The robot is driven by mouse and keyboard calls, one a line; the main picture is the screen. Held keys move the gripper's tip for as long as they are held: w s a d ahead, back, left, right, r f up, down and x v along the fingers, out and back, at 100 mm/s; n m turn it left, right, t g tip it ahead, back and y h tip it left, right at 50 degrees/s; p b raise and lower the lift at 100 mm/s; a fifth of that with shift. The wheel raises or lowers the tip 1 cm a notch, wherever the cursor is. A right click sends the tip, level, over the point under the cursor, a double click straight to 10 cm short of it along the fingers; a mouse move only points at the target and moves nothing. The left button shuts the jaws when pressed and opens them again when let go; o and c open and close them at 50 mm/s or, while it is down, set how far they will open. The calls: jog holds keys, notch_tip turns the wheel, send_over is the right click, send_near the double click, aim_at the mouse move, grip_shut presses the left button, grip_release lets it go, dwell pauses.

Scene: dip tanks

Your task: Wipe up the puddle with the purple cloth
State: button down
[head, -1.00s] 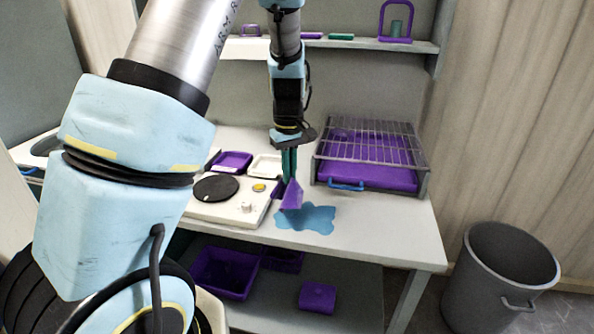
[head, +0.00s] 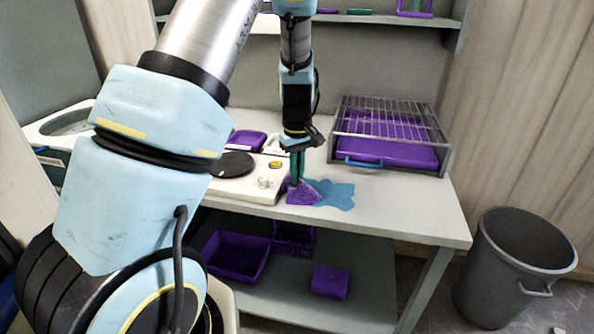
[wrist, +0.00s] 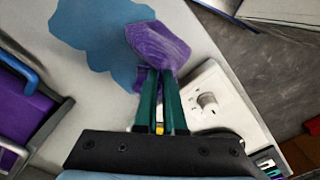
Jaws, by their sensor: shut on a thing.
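The blue puddle (head: 338,194) lies on the white bench top, near its front edge. The purple cloth (head: 303,195) is at the puddle's left side and overlaps its edge. It looks spread low against the bench top. My gripper (head: 297,180), with green fingers, points down and is shut on the cloth. In the wrist view the cloth (wrist: 158,46) spreads out beyond the fingertips (wrist: 160,78), and the puddle (wrist: 95,35) shows beside it. The part of the cloth between the fingers is hidden.
A white hotplate (head: 238,180) stands close to the left of my gripper. A purple tray unit with a wire rack (head: 390,135) stands behind the puddle to the right. Purple bins (head: 235,255) sit on the lower shelf. A grey bin (head: 515,265) stands on the floor at right.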

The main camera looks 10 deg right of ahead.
aim_at(297, 194)
jog(key=shift+f, duration=0.8)
jog(key=shift+r, duration=0.1)
grip_release()
jog(key=shift+f+b, duration=0.9)
jog(key=shift+f, duration=0.3)
jog(key=c, duration=1.6)
jog(key=shift+r, duration=0.1)
